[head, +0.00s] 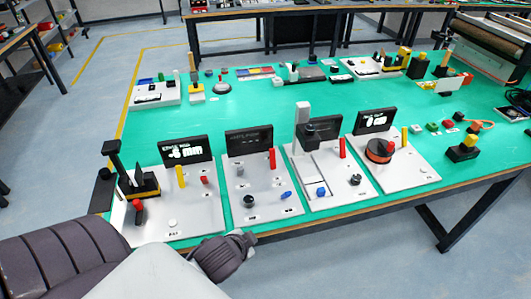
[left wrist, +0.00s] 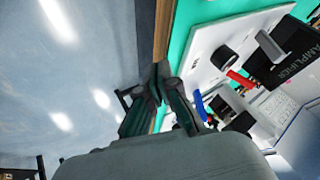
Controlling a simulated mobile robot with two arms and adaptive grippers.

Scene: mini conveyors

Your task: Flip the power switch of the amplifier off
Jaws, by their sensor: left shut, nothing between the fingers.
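The amplifier is a white panel (head: 264,181) with a black display box (head: 249,141), second from the left in the front row. It carries a red upright part (head: 272,159), a black knob (head: 249,201) and a blue control (head: 286,195). In the left wrist view the box reads AMPLIFIER (left wrist: 290,60), with a grey bar (left wrist: 270,46) beside it, the black knob (left wrist: 223,58), the red part (left wrist: 239,78) and the blue control (left wrist: 200,105). My left gripper (head: 240,244) is shut and empty at the table's front edge, apart from these controls. Its fingertips (left wrist: 158,76) show in the wrist view. My right gripper is out of view.
A panel with a small mm display (head: 185,149) stands left of the amplifier. Bare green table (head: 250,105) lies behind the row.

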